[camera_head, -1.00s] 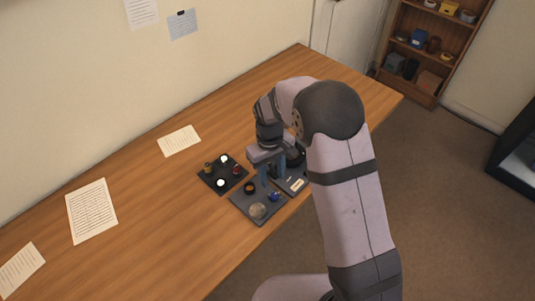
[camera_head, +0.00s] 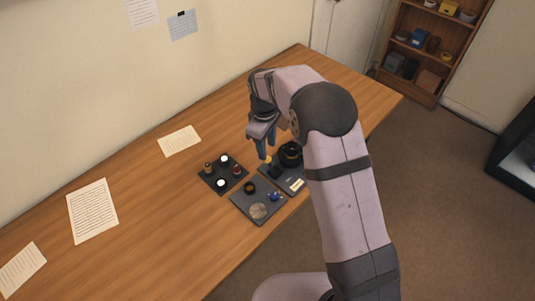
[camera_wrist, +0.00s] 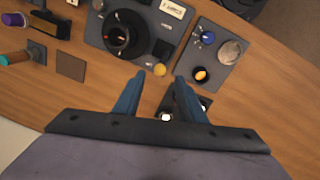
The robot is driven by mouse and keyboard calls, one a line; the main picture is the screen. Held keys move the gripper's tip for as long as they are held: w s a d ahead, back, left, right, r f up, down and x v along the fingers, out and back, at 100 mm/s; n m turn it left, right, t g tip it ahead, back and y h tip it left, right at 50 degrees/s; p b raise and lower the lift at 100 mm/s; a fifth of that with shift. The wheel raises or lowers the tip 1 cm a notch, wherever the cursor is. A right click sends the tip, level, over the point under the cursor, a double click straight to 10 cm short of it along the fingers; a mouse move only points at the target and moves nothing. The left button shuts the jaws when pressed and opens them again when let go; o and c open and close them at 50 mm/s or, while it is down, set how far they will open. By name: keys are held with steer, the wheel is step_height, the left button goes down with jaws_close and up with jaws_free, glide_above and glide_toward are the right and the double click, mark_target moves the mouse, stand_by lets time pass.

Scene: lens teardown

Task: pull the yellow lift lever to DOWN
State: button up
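The lift lever's yellow knob (camera_wrist: 160,70) shows in the wrist view beside a small black block (camera_wrist: 162,48) on a dark grey base plate (camera_wrist: 92,30). In the head view the yellow knob (camera_head: 268,160) is just below the fingertips. My gripper (camera_wrist: 159,77) is open, with its blue fingers apart. The knob lies in line with the gap between the tips; I cannot tell whether it is between them in depth. In the head view my gripper (camera_head: 266,152) is above the plate's left edge. The DOWN mark cannot be made out.
A black lens barrel (camera_wrist: 123,36) stands on the base plate. A grey tray (camera_head: 245,209) holds a blue knob, a dark ring and a silver disc. A black pad (camera_head: 208,181) with small round parts lies left of it. The table's left side is mostly clear, with papers.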

mark_target(268, 157)
steer(key=shift+w+d+f+p, duration=0.15)
steer(key=shift+f+p, duration=0.65)
steer(key=shift+f, duration=1.85)
jaws_close()
